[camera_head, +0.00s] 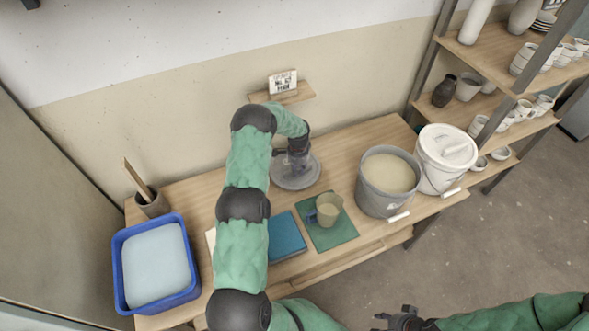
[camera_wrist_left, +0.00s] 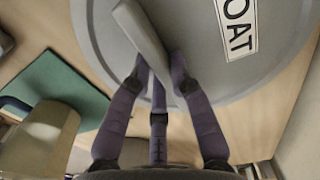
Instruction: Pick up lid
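The grey round lid (camera_head: 296,182) is at the back of the wooden table, under my left gripper (camera_head: 298,160). In the left wrist view the lid (camera_wrist_left: 215,75) shows a raised bar handle (camera_wrist_left: 139,30) and a white label reading "OAT". My left gripper's fingers (camera_wrist_left: 159,68) lie close on both sides of the handle's near end and look shut on it. I cannot tell whether the lid is clear of the table. My right gripper (camera_head: 402,318) is low at the bottom edge, away from the table; its finger state is unclear.
An open grey bucket (camera_head: 372,198) and a white lidded bucket (camera_head: 436,172) stand to the right. A jug (camera_head: 327,208) sits on a green mat (camera_head: 338,238), beside a blue book (camera_head: 286,238). A blue tub (camera_head: 182,298) is at left; a shelf rack (camera_head: 490,85) is at right.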

